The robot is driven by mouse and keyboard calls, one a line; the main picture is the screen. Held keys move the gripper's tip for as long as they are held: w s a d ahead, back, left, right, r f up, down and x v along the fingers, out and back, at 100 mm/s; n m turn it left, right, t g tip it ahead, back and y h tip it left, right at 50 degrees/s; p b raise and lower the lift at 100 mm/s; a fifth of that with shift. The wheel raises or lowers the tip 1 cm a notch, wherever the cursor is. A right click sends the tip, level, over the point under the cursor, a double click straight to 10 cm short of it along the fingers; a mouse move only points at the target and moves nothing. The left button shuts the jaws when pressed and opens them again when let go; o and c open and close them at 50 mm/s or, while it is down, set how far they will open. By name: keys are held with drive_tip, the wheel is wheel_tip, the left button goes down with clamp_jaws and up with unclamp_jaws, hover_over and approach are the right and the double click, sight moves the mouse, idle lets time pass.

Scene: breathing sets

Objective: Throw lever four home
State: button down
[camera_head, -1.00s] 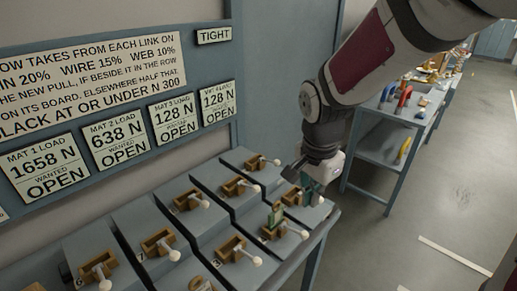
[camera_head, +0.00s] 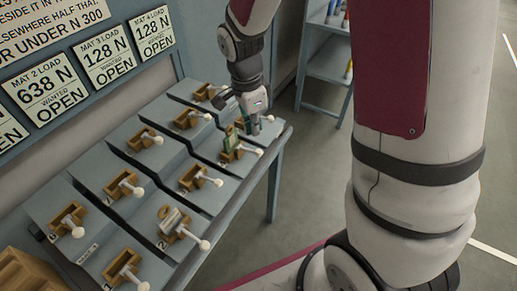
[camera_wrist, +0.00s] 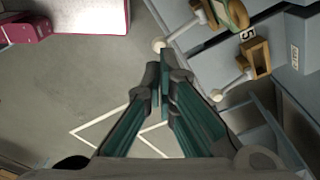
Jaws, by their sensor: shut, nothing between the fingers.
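The lever I take as number four (camera_head: 259,152) has a white ball end and a wooden bracket with a green piece (camera_head: 230,140) in it. Its own number is not readable; I judge it from the row. It also shows at the top of the wrist view, where the green piece (camera_wrist: 236,13) and white ball (camera_wrist: 160,45) are visible. My gripper (camera_head: 254,131) is shut and empty at the far end of the front row, beside this lever. In the wrist view the fingertips (camera_wrist: 161,76) are close to that ball; contact cannot be told.
The plate marked 5 (camera_wrist: 247,34) is beside a neighbouring bracket, whose lever ball (camera_wrist: 217,95) is right of my fingers. Lever two (camera_head: 203,244) and several other levers fill the stepped bench. Load signs (camera_head: 108,61) hang behind. Open floor lies right of the bench.

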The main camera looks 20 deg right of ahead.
sight(257, 151)
drive_tip(key=shift+d+f+b, duration=0.2)
drive_tip(key=shift+f+b, duration=0.6)
drive_tip(key=shift+f, duration=0.9)
drive_tip(key=shift+d+f+b, duration=0.15)
drive_tip(key=shift+f+b, duration=0.65)
drive_tip(key=shift+f, duration=0.85)
drive_tip(key=shift+f, duration=0.1)
drive_tip(key=shift+w+f+b, duration=0.1)
drive_tip(key=shift+f+b, duration=1.1)
drive_tip(key=shift+f, duration=0.8)
drive_tip(key=shift+r, duration=0.15)
drive_tip(key=shift+s+a+r+p, duration=0.1)
drive_tip(key=shift+a+r+p, duration=0.15)
drive_tip(key=shift+a, duration=0.5)
drive_tip(key=shift+s+a+r+p, duration=0.1)
drive_tip(key=shift+a+r+p, duration=0.15)
drive_tip(key=shift+a, duration=0.5)
wheel_tip(257, 151, up, 12)
drive_tip(key=a, duration=0.1)
